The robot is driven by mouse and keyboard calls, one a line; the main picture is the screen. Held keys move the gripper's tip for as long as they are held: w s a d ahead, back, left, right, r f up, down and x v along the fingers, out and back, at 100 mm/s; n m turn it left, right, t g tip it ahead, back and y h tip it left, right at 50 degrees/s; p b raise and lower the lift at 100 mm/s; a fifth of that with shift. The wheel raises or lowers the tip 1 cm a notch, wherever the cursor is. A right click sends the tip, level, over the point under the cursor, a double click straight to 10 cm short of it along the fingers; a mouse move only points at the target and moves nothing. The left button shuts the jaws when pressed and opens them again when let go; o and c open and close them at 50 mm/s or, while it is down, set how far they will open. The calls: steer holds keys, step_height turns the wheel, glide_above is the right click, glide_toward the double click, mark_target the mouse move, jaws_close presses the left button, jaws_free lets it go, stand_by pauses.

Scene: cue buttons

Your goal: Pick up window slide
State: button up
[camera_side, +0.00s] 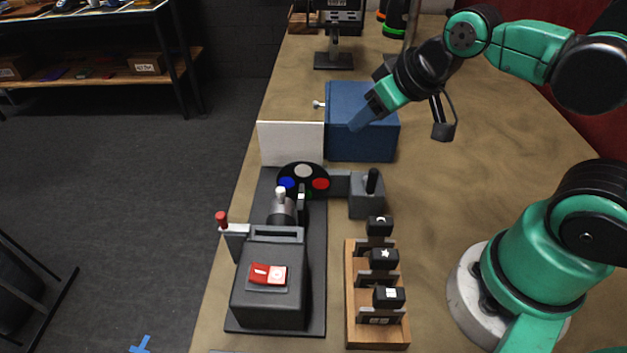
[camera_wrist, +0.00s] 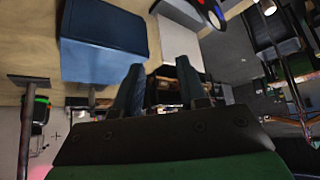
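A wooden rack (camera_side: 352,300) holds a row of dark slides with black square heads in the side view. The nearest slide (camera_side: 389,297) has a white window-like mark on its head. The middle slide (camera_side: 384,258) shows a star, and the far slide (camera_side: 379,225) has a rounded white mark. My gripper (camera_side: 358,124) is over the blue box, far behind the rack. In the wrist view my gripper (camera_wrist: 158,76) has its two fingers apart with nothing between them. The rack and slides do not show in the wrist view.
A blue box (camera_side: 350,145) with a knob and a white panel (camera_side: 290,143) stand behind the dark projector-like machine (camera_side: 270,285), which has a red-and-white button (camera_side: 268,274). A colored disc (camera_side: 303,180) and a lever box (camera_side: 367,195) stand between.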

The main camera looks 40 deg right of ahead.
step_height(320, 180, up, 5)
steer(key=n+g, duration=0.6)
steer(key=n, duration=0.3)
glide_toward(391, 292)
steer(key=shift+y, duration=0.5)
steer(key=f, duration=0.6)
steer(key=shift+w+d, duration=0.1)
steer(key=shift+w, duration=0.2)
steer(key=shift+w+a+f, duration=0.1)
steer(key=shift+w+f, duration=0.05)
steer(key=shift+f, duration=1.4)
steer(key=shift+w+a+f, duration=0.1)
steer(key=shift+f, duration=1.4)
steer(key=shift+c, duration=0.2)
jaws_close()
